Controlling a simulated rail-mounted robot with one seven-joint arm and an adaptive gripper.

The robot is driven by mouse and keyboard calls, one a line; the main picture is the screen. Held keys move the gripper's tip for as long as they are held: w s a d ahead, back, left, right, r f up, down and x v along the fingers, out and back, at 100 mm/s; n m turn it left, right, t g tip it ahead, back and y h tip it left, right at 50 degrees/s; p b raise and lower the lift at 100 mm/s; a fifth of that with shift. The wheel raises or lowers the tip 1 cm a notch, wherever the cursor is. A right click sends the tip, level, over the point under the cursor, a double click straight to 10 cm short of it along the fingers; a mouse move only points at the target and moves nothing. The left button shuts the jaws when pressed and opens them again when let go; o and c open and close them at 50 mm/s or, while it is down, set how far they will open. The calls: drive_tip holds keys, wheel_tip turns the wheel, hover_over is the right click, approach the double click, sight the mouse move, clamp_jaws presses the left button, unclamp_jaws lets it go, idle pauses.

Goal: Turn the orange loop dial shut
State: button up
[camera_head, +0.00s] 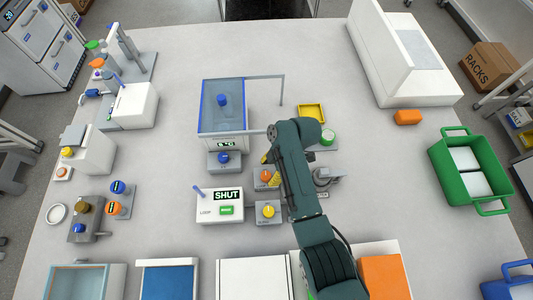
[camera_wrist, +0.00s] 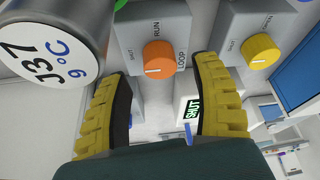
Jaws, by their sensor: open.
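The orange loop dial (camera_wrist: 159,57) sits on a grey box marked LOOP and RUN in the wrist view. In the head view the dial (camera_head: 266,175) shows just left of my arm. My gripper (camera_wrist: 160,72) is open, with one yellow finger on each side of the dial's lower part in the picture. I cannot tell whether the fingers touch it. In the head view my gripper (camera_head: 270,170) is partly hidden by the arm. The white LOOP box (camera_head: 219,213) has a display reading SHUT (camera_head: 227,195).
A yellow dial (camera_head: 268,211) on a similar box stands in front of the orange one. A grey cylinder marked J37 (camera_wrist: 50,40) is close to one finger.

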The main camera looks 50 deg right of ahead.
drive_tip(key=v, duration=0.9)
drive_tip(key=shift+f, duration=0.1)
